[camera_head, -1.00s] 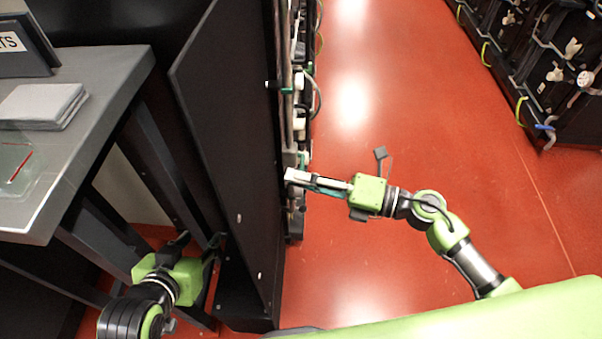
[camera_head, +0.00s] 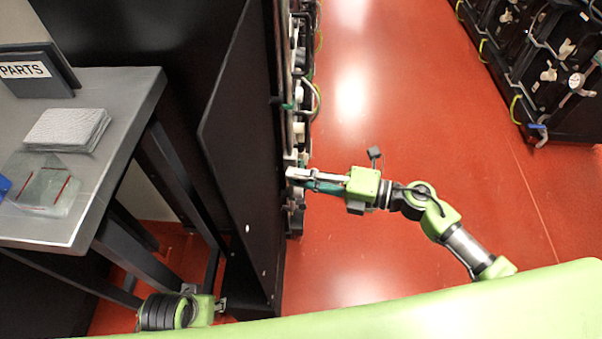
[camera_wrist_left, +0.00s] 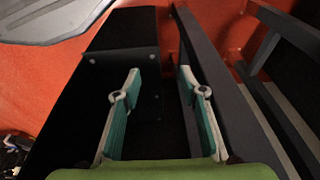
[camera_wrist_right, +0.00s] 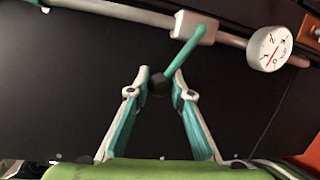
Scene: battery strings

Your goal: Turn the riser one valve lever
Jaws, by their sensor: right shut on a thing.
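The teal valve lever (camera_wrist_right: 185,53) shows in the right wrist view, slanting down from a light grey valve body (camera_wrist_right: 196,28) on a grey pipe (camera_wrist_right: 120,11). Its dark end knob lies between my right fingertips (camera_wrist_right: 160,80), which are shut on it. In the head view my right gripper (camera_head: 299,176) reaches left to the rack's front, where the lever is too small to make out. No riser label is readable. My left gripper (camera_wrist_left: 160,78) is open and empty in the left wrist view, beside dark panels; in the head view it is low on the left (camera_head: 217,307).
A round dial gauge (camera_wrist_right: 270,48) sits on the pipe right of the lever. A tall dark panel (camera_head: 240,160) stands left of my right gripper. A grey table (camera_head: 120,130) stands at left. The red floor aisle (camera_head: 400,100) is clear up to another rack (camera_head: 560,60).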

